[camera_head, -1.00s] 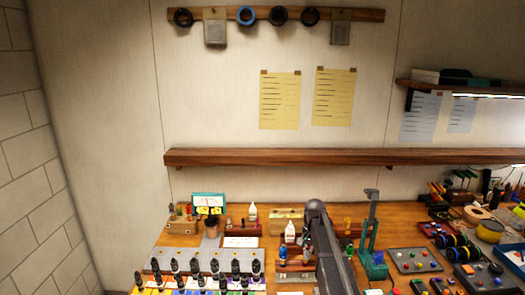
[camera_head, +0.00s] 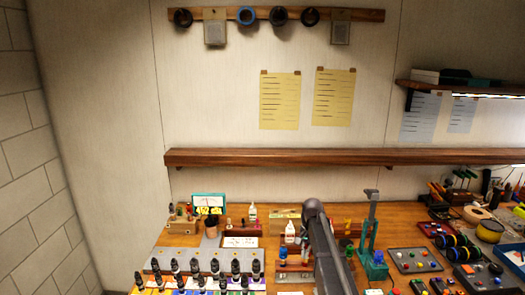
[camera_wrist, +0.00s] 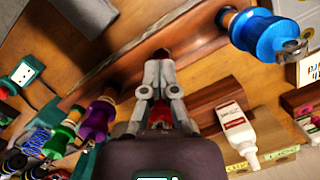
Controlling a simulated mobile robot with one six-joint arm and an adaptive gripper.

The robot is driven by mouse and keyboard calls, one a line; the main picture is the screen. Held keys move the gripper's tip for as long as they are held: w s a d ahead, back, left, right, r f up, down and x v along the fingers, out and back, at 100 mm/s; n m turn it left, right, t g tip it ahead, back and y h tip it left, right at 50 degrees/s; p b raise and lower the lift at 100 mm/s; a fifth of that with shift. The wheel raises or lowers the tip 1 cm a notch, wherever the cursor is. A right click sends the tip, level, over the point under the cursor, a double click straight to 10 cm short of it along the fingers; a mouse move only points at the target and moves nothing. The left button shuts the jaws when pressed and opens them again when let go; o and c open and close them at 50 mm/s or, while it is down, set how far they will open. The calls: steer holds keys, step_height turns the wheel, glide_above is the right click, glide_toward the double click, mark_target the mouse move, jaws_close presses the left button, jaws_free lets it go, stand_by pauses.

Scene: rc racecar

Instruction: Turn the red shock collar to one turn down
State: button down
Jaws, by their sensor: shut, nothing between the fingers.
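In the wrist view my gripper (camera_wrist: 160,56) is shut, with its fingertips close together in the upper middle. Red parts (camera_wrist: 160,104) show between and behind the finger links, probably the red shock, mostly hidden by my gripper. I cannot tell whether the fingertips touch its collar. A blue shock (camera_wrist: 260,36) is at the upper right. A purple shock (camera_wrist: 96,121) and a green shock (camera_wrist: 62,140) are at the left. In the head view the blue shock (camera_head: 283,254) stands left of my arm, which hides much of the stand.
A white bottle (camera_wrist: 234,126) with a red label is right of my gripper. A green press (camera_head: 371,235) stands right of my arm. Many small parts (camera_head: 205,280) crowd the front left.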

steer(key=shift+w+a, duration=0.15)
steer(key=shift+w, duration=0.1)
steer(key=shift+s+a, duration=0.25)
steer(key=shift+s, duration=0.1)
stand_by(0.4)
steer(key=r+p, duration=0.4)
steer(key=w+r+p, duration=0.1)
steer(key=r+p, duration=0.1)
steer(key=shift+d, duration=0.3)
steer(key=shift+s, duration=0.1)
steer(key=s+f+n+t+b, duration=0.1)
steer(key=s+f+n+b, duration=0.1)
steer(key=s, duration=1.1)
steer(key=s+d+f+n+h+b, duration=0.1)
steer(key=s+f+n+b, duration=0.2)
steer(key=s, duration=1.1)
steer(key=shift+s+f+n+t, duration=0.3)
steer(key=shift+f+n+t, duration=0.1)
steer(key=shift+f+n, duration=0.1)
